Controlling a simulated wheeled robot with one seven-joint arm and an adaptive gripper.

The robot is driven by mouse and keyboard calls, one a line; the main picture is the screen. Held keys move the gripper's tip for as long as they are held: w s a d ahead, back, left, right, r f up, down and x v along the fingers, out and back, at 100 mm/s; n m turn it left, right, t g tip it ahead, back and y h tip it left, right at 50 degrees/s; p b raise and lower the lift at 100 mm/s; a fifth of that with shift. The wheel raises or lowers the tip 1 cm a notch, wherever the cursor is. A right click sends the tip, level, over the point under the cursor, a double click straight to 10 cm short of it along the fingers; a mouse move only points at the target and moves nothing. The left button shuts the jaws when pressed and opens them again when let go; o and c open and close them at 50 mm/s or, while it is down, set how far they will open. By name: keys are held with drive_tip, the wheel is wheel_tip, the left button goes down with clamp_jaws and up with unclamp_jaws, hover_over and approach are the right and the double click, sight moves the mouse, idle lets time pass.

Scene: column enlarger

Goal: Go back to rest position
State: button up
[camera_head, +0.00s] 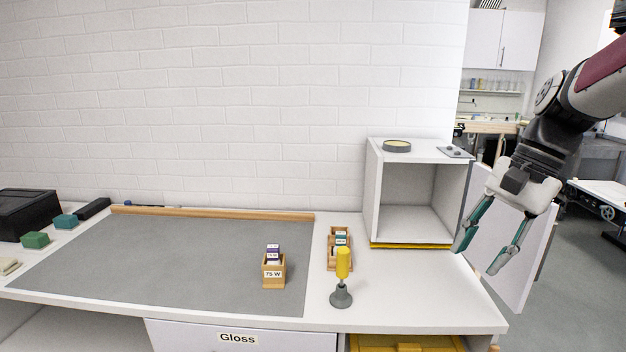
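My gripper (481,262) hangs at the right of the view, in front of the white open cabinet's right side. Its two teal-and-grey fingers point down and are spread apart, with nothing between them. It appears to be above or beyond the right end of the bench (455,315); the exact height cannot be told. My arm reaches in from the upper right corner.
The open cabinet (371,190) has a swung-out door (530,262) behind my gripper. A yellow-topped tool (343,264) stands upright on the bench. Wooden boxes (274,282) hold labelled cards. A grey mat (180,260) is mostly clear. A black box (25,212) sits far left.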

drive_tip(key=s+a+n+t+h, duration=0.2)
drive_tip(key=s+n, duration=0.3)
drive_tip(key=s, duration=0.3)
drive_tip(key=s+a+f+n+t+h, duration=0.1)
drive_tip(key=s+a+n+t+h, duration=0.1)
drive_tip(key=s+a+n, duration=0.3)
drive_tip(key=s, duration=0.3)
drive_tip(key=shift+s+a+f+t, duration=0.2)
drive_tip(key=shift+s+t, duration=0.05)
drive_tip(key=shift+t, duration=0.15)
drive_tip(key=shift+s+f, duration=0.2)
drive_tip(key=shift+s, duration=0.05)
drive_tip(key=shift+c, duration=0.4)
drive_tip(key=shift+s+a, duration=0.1)
drive_tip(key=shift+c, duration=0.2)
